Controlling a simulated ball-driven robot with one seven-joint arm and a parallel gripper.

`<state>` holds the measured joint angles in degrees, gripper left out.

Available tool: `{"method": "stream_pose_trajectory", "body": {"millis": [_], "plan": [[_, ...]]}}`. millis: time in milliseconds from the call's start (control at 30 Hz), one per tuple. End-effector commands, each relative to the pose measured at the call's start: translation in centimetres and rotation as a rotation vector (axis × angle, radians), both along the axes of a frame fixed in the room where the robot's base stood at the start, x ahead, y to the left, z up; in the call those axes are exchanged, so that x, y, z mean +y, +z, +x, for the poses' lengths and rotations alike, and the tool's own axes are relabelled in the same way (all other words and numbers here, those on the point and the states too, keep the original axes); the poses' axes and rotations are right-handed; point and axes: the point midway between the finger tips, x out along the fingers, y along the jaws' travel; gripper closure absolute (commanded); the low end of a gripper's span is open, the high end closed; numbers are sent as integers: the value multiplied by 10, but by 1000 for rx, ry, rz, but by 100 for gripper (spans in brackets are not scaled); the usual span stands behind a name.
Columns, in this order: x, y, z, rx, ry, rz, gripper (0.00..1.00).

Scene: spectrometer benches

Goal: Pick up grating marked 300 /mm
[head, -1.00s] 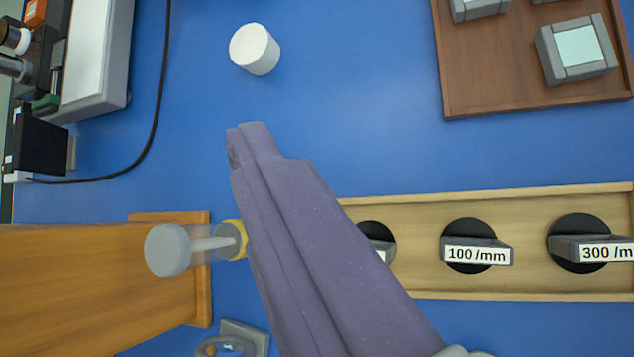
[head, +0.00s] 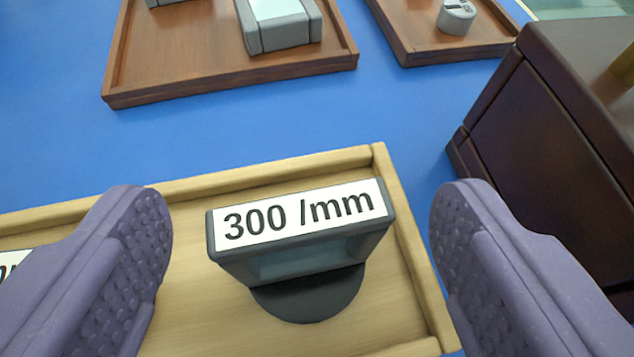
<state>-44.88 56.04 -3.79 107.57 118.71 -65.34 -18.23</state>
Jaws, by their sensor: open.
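The grating marked 300 /mm (head: 300,231) is a grey block with a white label. It stands on a round black base in the pale wooden tray (head: 195,316), near the tray's right end. My gripper (head: 300,225) is open, with one purple textured finger on each side of the grating. The fingers are apart from it, with a gap on both sides. The lower parts of both fingers run out of the frame.
Another labelled grating (head: 12,262) shows partly at the left edge, behind my left finger. A dark wooden box (head: 560,150) stands close on the right. Brown trays (head: 180,88) with grey parts lie behind. The blue bench between is clear.

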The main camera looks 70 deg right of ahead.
Motion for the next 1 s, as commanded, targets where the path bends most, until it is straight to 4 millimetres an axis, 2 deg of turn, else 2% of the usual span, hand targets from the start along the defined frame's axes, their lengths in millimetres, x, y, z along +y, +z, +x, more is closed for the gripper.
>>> {"method": "stream_pose_trajectory", "body": {"millis": [200,500,700,767,1000], "plan": [[-28,-18,12,-1,0,0,16],[-33,-19,14,0,0,3,16],[-33,-19,14,0,0,2,62],[-33,-19,14,0,0,2,73],[-33,-18,14,-1,0,3,73]]}}
